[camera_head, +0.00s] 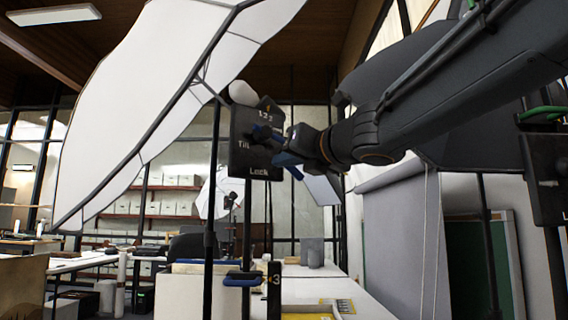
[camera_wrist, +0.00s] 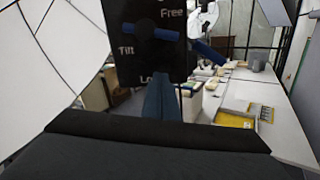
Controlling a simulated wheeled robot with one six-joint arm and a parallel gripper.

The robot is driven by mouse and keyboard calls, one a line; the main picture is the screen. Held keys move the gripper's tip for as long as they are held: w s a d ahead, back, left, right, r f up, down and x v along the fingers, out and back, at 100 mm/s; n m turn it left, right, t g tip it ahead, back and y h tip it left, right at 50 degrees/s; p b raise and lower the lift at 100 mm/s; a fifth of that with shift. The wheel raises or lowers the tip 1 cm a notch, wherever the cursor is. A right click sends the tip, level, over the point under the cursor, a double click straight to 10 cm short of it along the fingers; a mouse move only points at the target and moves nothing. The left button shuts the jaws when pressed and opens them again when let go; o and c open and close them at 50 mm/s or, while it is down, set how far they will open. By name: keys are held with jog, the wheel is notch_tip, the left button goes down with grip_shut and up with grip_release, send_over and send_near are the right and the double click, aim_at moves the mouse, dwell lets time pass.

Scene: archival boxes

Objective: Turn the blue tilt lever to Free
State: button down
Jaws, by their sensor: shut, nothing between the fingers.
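The blue tilt lever (camera_wrist: 152,32) lies roughly level across the face of a black plate (camera_wrist: 120,60) in the wrist view. The plate reads Free above, Tilt at the left and Lock below, partly hidden by my fingers. In the head view the lever (camera_head: 262,132) shows on the same plate (camera_head: 243,160), partly behind my wrist. My gripper (camera_wrist: 160,97) is shut and empty, its blue fingers in front of the plate's lower part, below the lever. In the head view my gripper (camera_head: 285,159) is at the plate's right edge. I cannot tell whether it touches.
A blue bar (camera_wrist: 208,52) slants down past the plate's right edge; its attachment is unclear. A large white light panel (camera_head: 150,90) fills the upper left on thin black struts. Below, a white table (camera_wrist: 262,95) holds yellow and grey items. A black stand pole (camera_head: 209,265) stands below.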

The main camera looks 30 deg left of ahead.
jog(key=v, duration=0.9)
jog(key=shift+r, duration=0.25)
